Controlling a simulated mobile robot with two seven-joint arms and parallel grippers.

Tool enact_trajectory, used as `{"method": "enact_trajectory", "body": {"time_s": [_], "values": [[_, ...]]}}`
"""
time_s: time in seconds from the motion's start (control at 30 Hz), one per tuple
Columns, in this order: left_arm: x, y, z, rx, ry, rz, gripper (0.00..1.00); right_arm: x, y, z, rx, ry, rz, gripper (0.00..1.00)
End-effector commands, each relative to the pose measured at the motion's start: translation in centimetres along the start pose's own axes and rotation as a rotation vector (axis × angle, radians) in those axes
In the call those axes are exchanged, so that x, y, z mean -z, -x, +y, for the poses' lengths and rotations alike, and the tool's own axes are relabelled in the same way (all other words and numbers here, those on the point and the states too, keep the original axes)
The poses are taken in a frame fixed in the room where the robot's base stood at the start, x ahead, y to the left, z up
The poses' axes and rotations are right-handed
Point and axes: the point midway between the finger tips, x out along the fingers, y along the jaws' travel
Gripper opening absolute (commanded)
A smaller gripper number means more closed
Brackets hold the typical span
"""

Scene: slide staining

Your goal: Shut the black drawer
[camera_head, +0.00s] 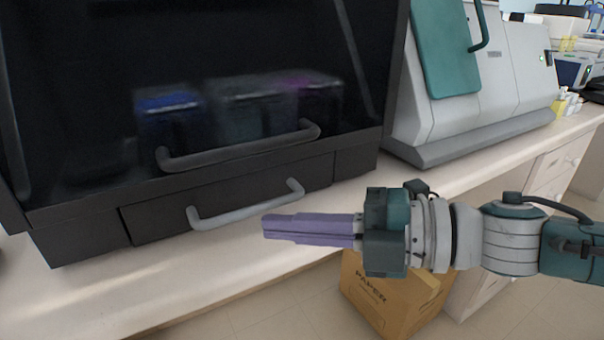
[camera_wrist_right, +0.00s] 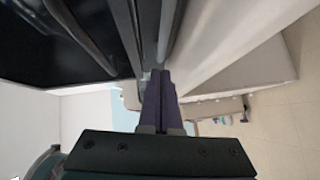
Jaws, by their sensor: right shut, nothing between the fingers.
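The black drawer (camera_head: 160,217) is the low panel under the dark glass door of the black machine. Its front looks flush or nearly flush with the panels beside it; a small gap cannot be told. Its grey bar handle (camera_head: 240,213) faces the front. My right gripper (camera_head: 264,228) has its purple fingers shut and empty, pointing left just in front of the drawer's handle. Contact with the handle cannot be told. In the right wrist view the fingers (camera_wrist_right: 158,78) point along the machine's dark front. My left gripper is not in view.
The black machine's glass door (camera_head: 250,60) has its own handle (camera_head: 240,150) above the drawer. A grey and teal machine (camera_head: 470,90) stands to the right on the pale counter (camera_head: 110,295). A cardboard box (camera_head: 395,295) is on the floor below the counter.

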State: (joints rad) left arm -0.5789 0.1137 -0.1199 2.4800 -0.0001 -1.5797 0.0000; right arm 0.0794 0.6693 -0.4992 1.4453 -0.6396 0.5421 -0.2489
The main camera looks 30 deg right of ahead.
Motion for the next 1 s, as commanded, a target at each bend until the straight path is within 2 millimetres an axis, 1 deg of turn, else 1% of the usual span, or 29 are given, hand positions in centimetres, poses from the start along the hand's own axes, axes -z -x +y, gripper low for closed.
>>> {"method": "enact_trajectory", "body": {"time_s": [0.1, 0.3, 0.4, 0.5, 0.67, 0.77, 0.8, 0.87, 0.97, 1.0], "values": [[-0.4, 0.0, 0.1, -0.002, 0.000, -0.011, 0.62, 0.0, 2.9, -0.1, 0.006, 0.001, 0.001, 0.00], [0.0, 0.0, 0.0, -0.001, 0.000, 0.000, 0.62, 0.1, 7.0, -0.1, 0.004, -0.001, 0.002, 0.00], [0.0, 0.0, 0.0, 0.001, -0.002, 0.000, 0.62, 0.1, 8.5, 0.0, 0.002, -0.001, 0.004, 0.00], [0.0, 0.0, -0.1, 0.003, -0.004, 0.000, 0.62, 0.1, 9.4, 0.1, 0.000, 0.000, 0.003, 0.00], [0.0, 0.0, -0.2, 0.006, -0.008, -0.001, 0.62, 0.1, 10.0, 0.1, -0.002, 0.001, 0.005, 0.00], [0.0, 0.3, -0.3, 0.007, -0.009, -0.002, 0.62, 0.1, 9.9, 0.5, -0.009, -0.011, -0.012, 0.00], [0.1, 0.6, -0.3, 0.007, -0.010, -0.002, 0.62, 0.0, 9.7, 0.9, -0.016, -0.027, -0.035, 0.00], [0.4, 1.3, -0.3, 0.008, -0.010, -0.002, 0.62, -0.3, 9.2, 1.8, -0.031, -0.072, -0.095, 0.00], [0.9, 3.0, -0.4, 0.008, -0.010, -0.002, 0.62, -1.2, 8.4, 3.8, -0.068, -0.207, -0.261, 0.00], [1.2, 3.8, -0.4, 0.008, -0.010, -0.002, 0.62, -1.6, 8.3, 4.5, -0.080, -0.281, -0.343, 0.00]]}}
